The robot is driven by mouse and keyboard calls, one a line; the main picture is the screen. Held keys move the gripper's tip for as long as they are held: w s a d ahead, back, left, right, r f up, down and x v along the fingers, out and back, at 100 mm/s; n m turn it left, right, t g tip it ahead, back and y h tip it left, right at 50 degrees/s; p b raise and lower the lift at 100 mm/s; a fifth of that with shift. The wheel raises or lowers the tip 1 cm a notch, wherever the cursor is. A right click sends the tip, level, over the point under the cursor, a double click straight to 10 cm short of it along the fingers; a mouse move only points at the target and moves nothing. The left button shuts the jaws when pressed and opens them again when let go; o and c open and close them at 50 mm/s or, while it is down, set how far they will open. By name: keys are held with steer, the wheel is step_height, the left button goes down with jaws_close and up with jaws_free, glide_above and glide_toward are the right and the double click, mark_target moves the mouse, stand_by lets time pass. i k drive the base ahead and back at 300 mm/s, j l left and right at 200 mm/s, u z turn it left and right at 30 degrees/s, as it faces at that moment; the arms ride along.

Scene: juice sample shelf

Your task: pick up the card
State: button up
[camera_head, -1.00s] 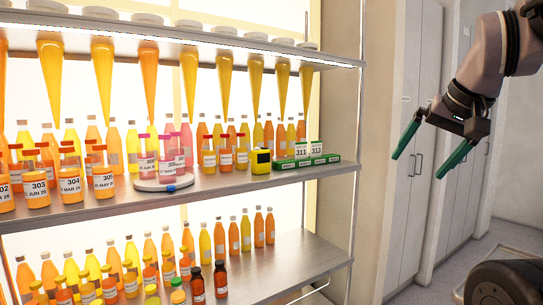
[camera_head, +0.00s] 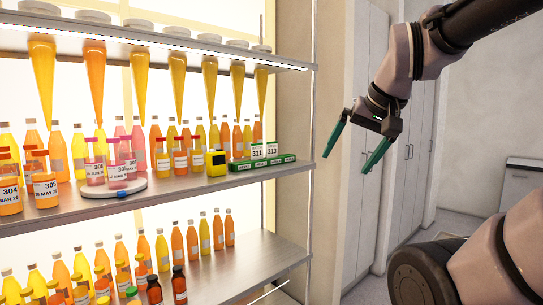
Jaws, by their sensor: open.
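Two small white cards stand upright in a green holder (camera_head: 240,166) on the middle shelf, near its right end. The left card (camera_head: 257,151) reads 311 and the right card (camera_head: 272,150) reads 313. The task does not say which card is meant. My gripper (camera_head: 350,155) has two green fingers spread wide apart with nothing between them. It hangs in the air to the right of the shelf, apart from the cards.
A round white turntable (camera_head: 112,192) holds bottles further left. Several juice bottles fill the shelves, with cones hanging above. A metal post (camera_head: 313,120) edges the shelf. White cabinets (camera_head: 345,190) stand behind my gripper.

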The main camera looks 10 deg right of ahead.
mark_target(272, 147)
steer(key=i+u, duration=0.2)
steer(key=i, duration=0.55)
steer(key=i+l+u, duration=0.25)
steer(key=i, duration=0.45)
